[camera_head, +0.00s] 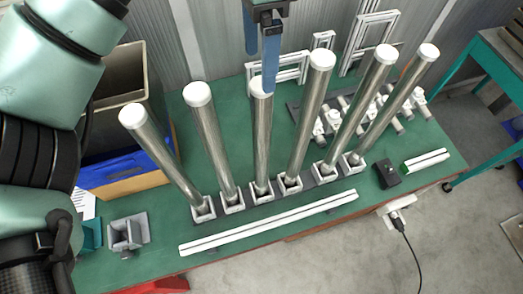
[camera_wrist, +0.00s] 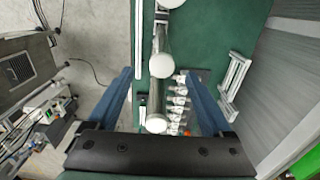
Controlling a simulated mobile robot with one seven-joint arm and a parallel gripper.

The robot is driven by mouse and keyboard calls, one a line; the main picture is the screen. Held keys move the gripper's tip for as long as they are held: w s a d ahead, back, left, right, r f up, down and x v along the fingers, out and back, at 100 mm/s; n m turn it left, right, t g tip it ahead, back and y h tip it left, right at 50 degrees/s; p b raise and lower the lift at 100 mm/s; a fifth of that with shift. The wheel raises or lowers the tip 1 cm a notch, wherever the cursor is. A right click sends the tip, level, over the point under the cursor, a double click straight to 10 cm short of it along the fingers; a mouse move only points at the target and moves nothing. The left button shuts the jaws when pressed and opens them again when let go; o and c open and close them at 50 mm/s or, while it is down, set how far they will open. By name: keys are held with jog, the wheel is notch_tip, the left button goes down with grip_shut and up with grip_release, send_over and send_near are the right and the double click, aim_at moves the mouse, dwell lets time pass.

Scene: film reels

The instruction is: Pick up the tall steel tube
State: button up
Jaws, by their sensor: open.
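Several tall steel tubes with white caps stand in a row of square sockets on the green table. They lean apart in the head view. My gripper (camera_head: 261,70) is open with blue fingers, above the third tube from the left (camera_head: 262,140); one finger overlaps this tube's cap. In the wrist view my gripper (camera_wrist: 159,72) is open and empty, with a white-capped tube (camera_wrist: 161,66) showing between the fingertips. Another capped tube (camera_wrist: 156,123) shows nearer the palm. I cannot tell whether the fingers are level with any cap.
Neighbouring tubes, such as the fourth (camera_head: 309,120), stand close on both sides. A white rail (camera_head: 270,222) lies in front of the socket row. Metal frames (camera_head: 278,70) stand behind. A bin (camera_head: 120,85) is at the left, a black block (camera_head: 387,174) at the right.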

aim_at(262, 107)
jog(key=f, duration=0.6)
jog(key=f+p, duration=0.1)
jog(key=f, duration=0.5)
jog(key=shift+w+d+f, duration=0.15)
jog(key=shift+w+f, duration=0.05)
jog(key=shift+f, duration=0.1)
grip_shut()
jog(key=shift+r, duration=0.1)
dwell(1.0)
